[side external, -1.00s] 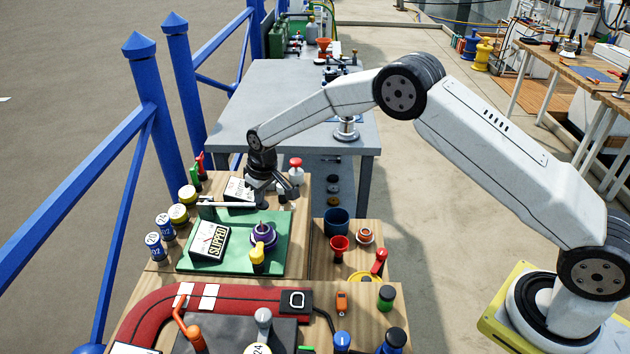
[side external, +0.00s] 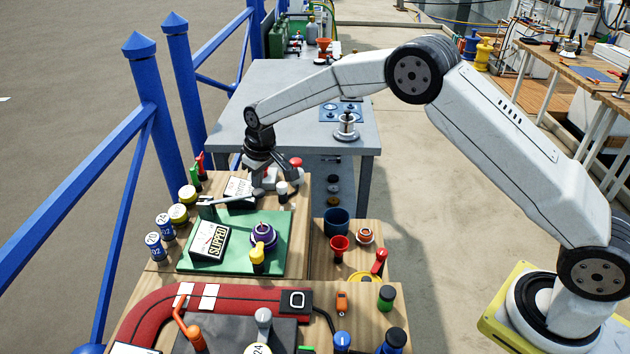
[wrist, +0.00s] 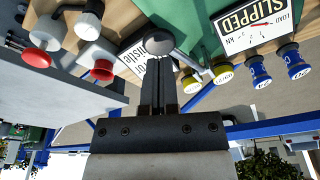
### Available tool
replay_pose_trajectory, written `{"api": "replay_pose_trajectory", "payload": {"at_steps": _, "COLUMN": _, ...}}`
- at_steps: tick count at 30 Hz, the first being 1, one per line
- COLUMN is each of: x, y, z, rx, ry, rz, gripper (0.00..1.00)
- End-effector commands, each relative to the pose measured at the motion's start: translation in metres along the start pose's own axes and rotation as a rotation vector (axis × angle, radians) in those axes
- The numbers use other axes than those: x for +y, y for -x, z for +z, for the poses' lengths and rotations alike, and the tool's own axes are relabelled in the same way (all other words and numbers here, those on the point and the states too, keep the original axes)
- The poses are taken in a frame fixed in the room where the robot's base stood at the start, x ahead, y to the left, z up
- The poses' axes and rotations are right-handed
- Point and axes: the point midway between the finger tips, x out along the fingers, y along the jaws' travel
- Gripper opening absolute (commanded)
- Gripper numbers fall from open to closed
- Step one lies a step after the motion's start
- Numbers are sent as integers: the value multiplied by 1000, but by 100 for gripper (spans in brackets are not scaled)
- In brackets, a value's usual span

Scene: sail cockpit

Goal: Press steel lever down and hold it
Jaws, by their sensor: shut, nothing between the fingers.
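The steel lever (side external: 230,199) is a grey rod with a round end, mounted by a pivot at the back edge of the green panel (side external: 278,255). It slopes up from its pivot on the left to its end on the right. In the wrist view the lever's round end (wrist: 160,37) sits just beyond my fingertips. My gripper (side external: 264,180) points down above and behind that end. Its fingers (wrist: 159,65) are together and empty in the wrist view. I cannot tell whether they touch the lever.
A gauge marked SLIPPED (side external: 209,241) and a purple winch-like drum (side external: 263,235) stand on the green panel. A white-labelled box (side external: 238,190) lies behind the lever. A red-topped button (side external: 296,162) and a white knob (side external: 282,188) stand close to my gripper's right.

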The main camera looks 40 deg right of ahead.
Motion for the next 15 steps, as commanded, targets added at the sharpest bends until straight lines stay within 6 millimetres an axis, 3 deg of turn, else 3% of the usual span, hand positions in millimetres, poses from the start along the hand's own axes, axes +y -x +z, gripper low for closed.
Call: {"api": "replay_pose_trajectory", "payload": {"at_steps": 15, "x": 0, "y": 29, "z": -6, "rx": 1, "ry": 0, "rz": 0, "gripper": 0}}
